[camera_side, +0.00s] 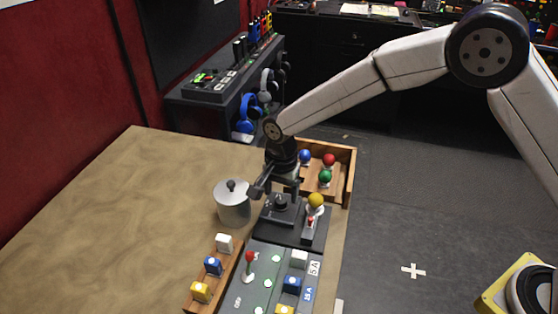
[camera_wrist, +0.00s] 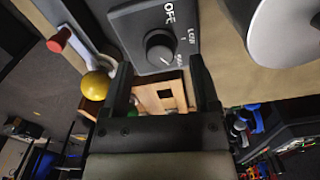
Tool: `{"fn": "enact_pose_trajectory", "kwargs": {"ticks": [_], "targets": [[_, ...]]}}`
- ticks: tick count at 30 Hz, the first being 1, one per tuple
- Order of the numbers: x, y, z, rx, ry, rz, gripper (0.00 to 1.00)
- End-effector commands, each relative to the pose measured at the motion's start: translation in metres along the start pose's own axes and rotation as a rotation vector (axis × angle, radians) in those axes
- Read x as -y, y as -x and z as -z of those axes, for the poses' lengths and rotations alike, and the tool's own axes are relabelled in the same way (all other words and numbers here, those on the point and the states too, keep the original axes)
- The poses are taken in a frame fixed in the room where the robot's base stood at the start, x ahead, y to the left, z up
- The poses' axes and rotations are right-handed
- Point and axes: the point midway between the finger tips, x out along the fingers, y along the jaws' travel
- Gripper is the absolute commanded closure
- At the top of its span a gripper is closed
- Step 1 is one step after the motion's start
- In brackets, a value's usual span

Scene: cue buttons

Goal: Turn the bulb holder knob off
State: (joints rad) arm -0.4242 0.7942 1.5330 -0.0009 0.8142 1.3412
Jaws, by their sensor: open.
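The black round knob (camera_wrist: 159,48) sits on a dark grey plate (camera_wrist: 128,22) with white lettering, where "OFF" and "LOW" can be read. A third label is partly hidden by a finger. A light mark on the knob appears to point away from "OFF", toward the lower right. In the side view the knob (camera_side: 281,202) is just below my gripper (camera_side: 277,188). In the wrist view my gripper (camera_wrist: 161,78) is open and empty, its fingertips a little short of the knob and on either side of it. A yellow bulb (camera_side: 316,200) stands beside the plate.
A lidded metal pot (camera_side: 233,206) stands close left of my gripper. A wooden tray (camera_side: 347,178) with blue, red and green bulbs lies behind. A button panel (camera_side: 268,258) with a red-topped lever (camera_side: 249,257) and a block rack (camera_side: 190,304) are in front. The table's left is clear.

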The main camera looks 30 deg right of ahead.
Motion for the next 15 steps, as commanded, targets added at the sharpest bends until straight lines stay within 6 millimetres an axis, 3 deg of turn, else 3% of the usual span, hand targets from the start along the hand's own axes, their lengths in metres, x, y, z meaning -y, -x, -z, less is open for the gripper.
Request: {"fn": "enact_pose_trajectory", "kwargs": {"ticks": [6, 15], "targets": [[0.000, -0.018, 0.000, -0.001, 0.000, 0.001, 0.22], [0.000, -0.021, 0.000, -0.001, 0.000, 0.001, 0.22]]}}
